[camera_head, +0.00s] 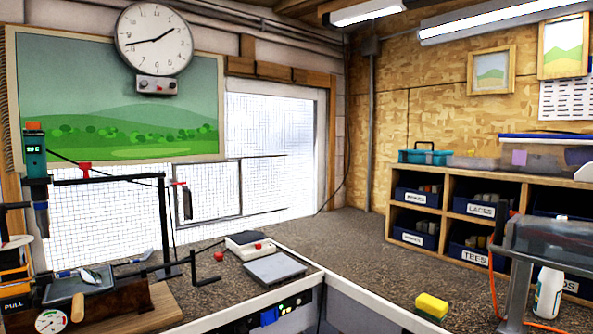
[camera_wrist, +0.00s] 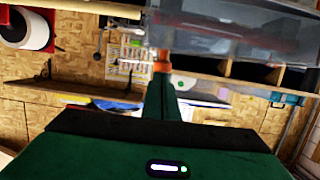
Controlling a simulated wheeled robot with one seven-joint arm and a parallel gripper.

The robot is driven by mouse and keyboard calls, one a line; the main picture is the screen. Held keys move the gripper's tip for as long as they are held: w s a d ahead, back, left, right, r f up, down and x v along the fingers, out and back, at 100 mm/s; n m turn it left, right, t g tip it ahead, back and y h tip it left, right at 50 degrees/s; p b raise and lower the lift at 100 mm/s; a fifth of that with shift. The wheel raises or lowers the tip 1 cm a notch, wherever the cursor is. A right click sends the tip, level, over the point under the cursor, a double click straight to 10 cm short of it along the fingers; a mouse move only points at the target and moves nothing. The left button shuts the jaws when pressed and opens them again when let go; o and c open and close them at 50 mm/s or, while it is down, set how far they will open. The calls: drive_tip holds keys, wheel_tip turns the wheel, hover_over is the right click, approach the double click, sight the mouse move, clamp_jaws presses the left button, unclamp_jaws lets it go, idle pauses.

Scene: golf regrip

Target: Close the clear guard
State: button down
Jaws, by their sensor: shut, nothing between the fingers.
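The clear guard (camera_wrist: 245,35) is a see-through, greyish panel across the top right of the wrist view. A see-through panel that looks like the same guard (camera_head: 555,243) is at the right edge of the head view, on a grey frame. My gripper (camera_wrist: 162,62) is green with an orange tip. It is shut and empty, with its tip just by the guard's lower left edge in the picture; I cannot tell whether they touch. My gripper is not clearly seen in the head view. The guard's hinge is not clear.
A white bottle (camera_head: 547,293) and an orange cord stand close to the guard's frame. A yellow sponge (camera_head: 431,306) lies on the counter to its left. A cubby shelf (camera_head: 455,220) with dark blue bins is behind. The counter between shelf and sponge is clear.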

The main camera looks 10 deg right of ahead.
drive_tip(key=shift+s+d+f+m, duration=0.1)
drive_tip(key=shift+s+f+m, duration=0.1)
drive_tip(key=shift+f, duration=0.5)
drive_tip(key=shift+s+f+m, duration=0.1)
drive_tip(key=shift+f+m, duration=0.1)
drive_tip(key=shift+f, duration=0.45)
drive_tip(key=shift+f, duration=0.15)
drive_tip(key=s+a+r, duration=0.5)
drive_tip(key=a+r, duration=0.2)
drive_tip(key=a, duration=0.1)
drive_tip(key=w+a+f+n+y, duration=0.1)
drive_tip(key=w+a+f+y, duration=0.15)
drive_tip(key=f, duration=0.45)
drive_tip(key=w+a+f+n+g+y, duration=0.1)
drive_tip(key=w+a+f+y, duration=0.2)
drive_tip(key=f, duration=0.4)
drive_tip(key=w+a+f+n+y, duration=0.1)
drive_tip(key=w+a+f+y, duration=0.1)
drive_tip(key=a+f, duration=0.35)
drive_tip(key=s+a+f+n+g+y, duration=0.1)
drive_tip(key=s+a+f+g+y, duration=0.2)
drive_tip(key=a+f, duration=0.3)
drive_tip(key=s+a+f+n+g+y, duration=0.2)
drive_tip(key=a+f, duration=0.4)
drive_tip(key=f, duration=0.4)
drive_tip(key=shift+s+a+n+g+y, duration=0.3)
drive_tip(key=shift+s+a+g+y, duration=0.2)
drive_tip(key=shift+g, duration=0.2)
